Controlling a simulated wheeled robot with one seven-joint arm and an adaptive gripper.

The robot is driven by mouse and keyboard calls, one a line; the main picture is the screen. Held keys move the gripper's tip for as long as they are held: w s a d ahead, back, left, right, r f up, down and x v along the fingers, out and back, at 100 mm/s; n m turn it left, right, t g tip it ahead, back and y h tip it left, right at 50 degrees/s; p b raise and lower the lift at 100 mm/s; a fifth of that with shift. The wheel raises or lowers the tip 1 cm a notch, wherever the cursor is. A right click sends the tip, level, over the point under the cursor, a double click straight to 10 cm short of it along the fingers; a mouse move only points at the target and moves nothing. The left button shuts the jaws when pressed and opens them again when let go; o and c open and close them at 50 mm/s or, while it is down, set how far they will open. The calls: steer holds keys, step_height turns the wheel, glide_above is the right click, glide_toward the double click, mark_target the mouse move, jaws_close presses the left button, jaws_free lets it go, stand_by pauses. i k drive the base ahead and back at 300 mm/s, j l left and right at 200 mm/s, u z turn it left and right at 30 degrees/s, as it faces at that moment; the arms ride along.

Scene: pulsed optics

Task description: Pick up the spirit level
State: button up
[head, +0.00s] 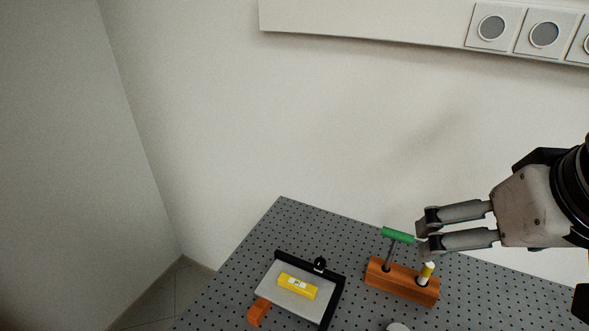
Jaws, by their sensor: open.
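The spirit level (297,286) is a small yellow block with a pale vial window. It lies on a light grey plate (274,290) with a black frame, on the perforated dark table. My gripper (421,237) comes in from the right of the head view. It is open and empty, with its fingers pointing left. It is up and to the right of the spirit level, well apart from it.
A wooden block (401,285) holds a green-handled tool (397,235) and a yellow-and-white item (427,270), close to my fingertips in the picture. An orange piece (258,312) sits at the plate's left. Wall sockets (491,27) are at upper right. The table's far left is clear.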

mark_target(310, 292)
steer(key=u, duration=0.7)
steer(key=k+l, duration=0.1)
steer(key=k, duration=0.55)
steer(key=i+j+z, duration=0.25)
steer(key=i+j, duration=0.25)
steer(key=j, duration=0.1)
